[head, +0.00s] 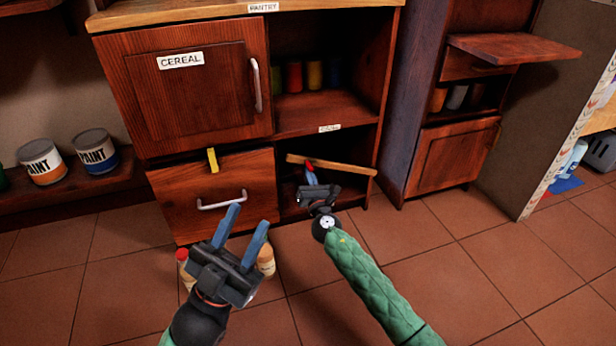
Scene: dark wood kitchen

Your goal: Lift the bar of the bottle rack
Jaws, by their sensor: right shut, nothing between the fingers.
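The light wooden bar (345,169) of the bottle rack crosses the open lower right compartment of the cabinet. It slants, with its left end higher than its right. My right gripper (311,172) is shut, its blue fingers at the left part of the bar with nothing held. Whether the fingers touch the bar or sit under it is hard to tell. A small red patch shows by the fingertips. My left gripper (250,214) is open and empty, fingers apart, in front of the lower drawer. The inside of the rack is dark and partly hidden by my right gripper.
Two bottles, one with a red cap (182,255) and one pale orange (266,262), stand on the floor around my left gripper. The drawer (215,190) has a metal handle. Paint cans (95,151) stand at left. Tiled floor is clear at right.

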